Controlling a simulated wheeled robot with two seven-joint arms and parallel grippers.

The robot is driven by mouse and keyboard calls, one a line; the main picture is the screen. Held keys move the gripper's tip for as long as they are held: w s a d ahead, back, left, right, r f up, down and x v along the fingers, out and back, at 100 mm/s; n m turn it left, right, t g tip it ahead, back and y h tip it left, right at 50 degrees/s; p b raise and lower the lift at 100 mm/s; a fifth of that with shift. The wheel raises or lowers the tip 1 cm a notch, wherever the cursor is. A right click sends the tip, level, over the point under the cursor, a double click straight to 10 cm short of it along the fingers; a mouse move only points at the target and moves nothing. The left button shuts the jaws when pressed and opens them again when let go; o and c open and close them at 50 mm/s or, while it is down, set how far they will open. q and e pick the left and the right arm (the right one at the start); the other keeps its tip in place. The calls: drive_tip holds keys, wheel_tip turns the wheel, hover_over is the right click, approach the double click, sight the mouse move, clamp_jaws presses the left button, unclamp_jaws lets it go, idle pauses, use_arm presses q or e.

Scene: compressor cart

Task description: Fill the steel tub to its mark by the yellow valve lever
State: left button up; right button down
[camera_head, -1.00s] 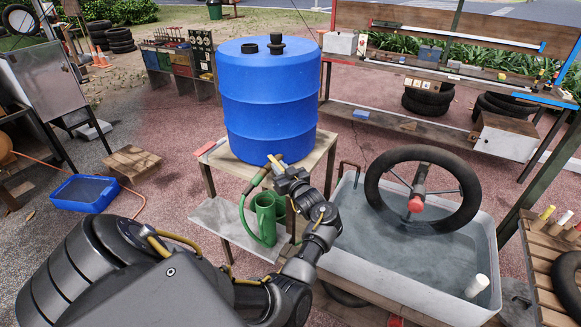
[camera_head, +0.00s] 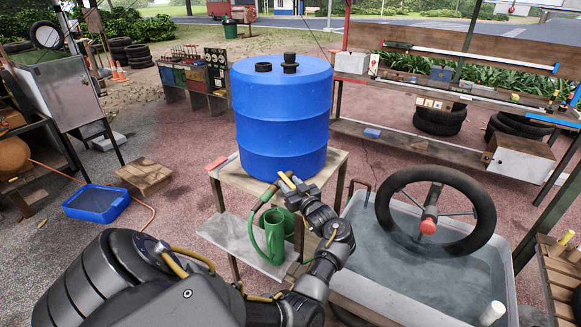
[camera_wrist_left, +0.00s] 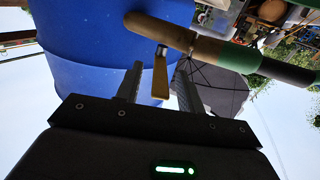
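The blue barrel (camera_head: 283,110) stands on a wooden stand. At its lower front are a brass-coloured tap, clearer in the left wrist view (camera_wrist_left: 175,35), and the yellow valve lever (camera_wrist_left: 160,78). My left gripper (camera_head: 298,189) is at the tap; in the left wrist view its two fingers (camera_wrist_left: 158,70) stand apart, with the lever between them and visible gaps on both sides. I cannot make out a fill mark. My right gripper is not in view.
A green hose (camera_head: 254,228) runs from the tap down by a green watering can (camera_head: 273,238) on the lower shelf (camera_head: 225,238). A white cylinder (camera_head: 493,313) stands in the tub's front right. A blue tray (camera_head: 97,201) lies on the ground at left.

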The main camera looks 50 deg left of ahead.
use_arm(q)
drive_tip(key=shift+b+v, duration=0.8)
drive_tip(key=shift+v, duration=2.95)
idle(0.5)
